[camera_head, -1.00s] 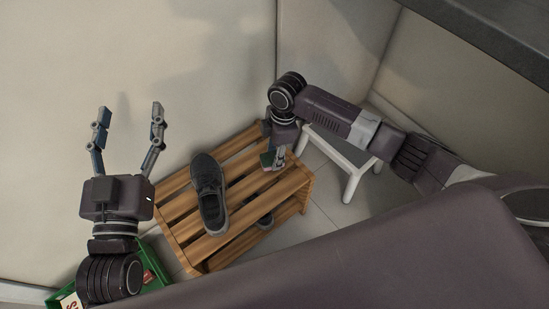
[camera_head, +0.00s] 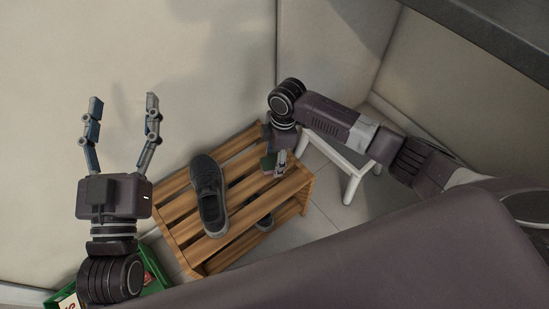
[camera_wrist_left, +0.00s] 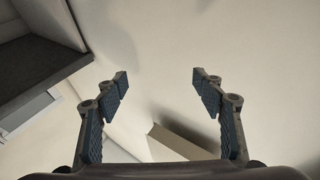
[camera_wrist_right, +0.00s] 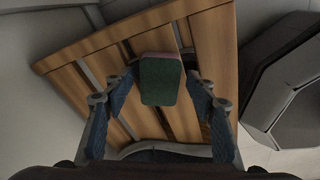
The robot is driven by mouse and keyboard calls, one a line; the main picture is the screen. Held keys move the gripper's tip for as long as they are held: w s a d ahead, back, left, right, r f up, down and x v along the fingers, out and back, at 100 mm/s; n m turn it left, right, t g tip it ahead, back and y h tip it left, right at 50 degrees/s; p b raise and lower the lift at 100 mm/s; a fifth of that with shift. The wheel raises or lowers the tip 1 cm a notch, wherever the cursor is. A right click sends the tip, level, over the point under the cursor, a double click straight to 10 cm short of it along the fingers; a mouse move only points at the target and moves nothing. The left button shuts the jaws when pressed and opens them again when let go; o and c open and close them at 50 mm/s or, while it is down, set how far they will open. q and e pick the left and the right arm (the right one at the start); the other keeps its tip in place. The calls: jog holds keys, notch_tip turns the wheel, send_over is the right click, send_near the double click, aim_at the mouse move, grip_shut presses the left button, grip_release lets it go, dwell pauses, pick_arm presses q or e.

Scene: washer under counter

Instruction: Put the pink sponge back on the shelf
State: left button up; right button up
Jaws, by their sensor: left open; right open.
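The sponge (camera_wrist_right: 160,80) shows in the right wrist view as a block with a dark green face and a pink edge. It lies between the spread fingers of my right gripper (camera_head: 275,165), with gaps on both sides. In the head view the sponge (camera_head: 268,163) is a small green patch by the gripper at the right part of the slatted wooden shelf (camera_head: 247,187). I cannot tell whether it rests on the slats. My right gripper is open and points down. My left gripper (camera_head: 124,100) is open and empty, raised left of the shelf.
A dark shoe (camera_head: 209,195) sits on the shelf top, left of the sponge. Another shoe (camera_head: 265,222) shows on the lower level. A green crate (camera_head: 152,265) stands at lower left, and a white stool (camera_head: 350,165) right of the shelf. Walls close in behind.

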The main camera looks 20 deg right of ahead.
jog(key=shift+r, duration=0.25)
jog(key=r, duration=0.2)
jog(key=r+p, duration=0.2)
jog(key=r, duration=0.1)
jog(key=shift+d+r, duration=0.35)
notch_tip(320, 180, up, 6)
jog(key=p, duration=0.2)
jog(key=s+a+f+m+t+y, duration=0.2)
jog(key=s+a+m+t+y, duration=0.4)
jog(key=a, duration=0.5)
pick_arm(q)
jog(key=s+a+f+g+y, duration=0.1)
jog(key=f+g, duration=0.4)
jog(key=f, duration=0.5)
jog(key=s+a+f+g+y, duration=0.2)
jog(key=s+f+g, duration=0.4)
jog(key=f, duration=0.5)
jog(key=shift+a+y, duration=0.3)
jog(key=shift+a, duration=0.45)
pick_arm(e)
jog(key=s+d+r+m+t+h, duration=0.1)
jog(key=s+d+r+m+h, duration=0.2)
jog(key=d+m, duration=0.1)
jog(key=s+d+r+m+t+h, duration=0.2)
jog(key=s+d+r+m, duration=0.1)
jog(key=d+m, duration=0.2)
jog(key=shift+d+r+h, duration=0.4)
jog(key=shift+d, duration=0.85)
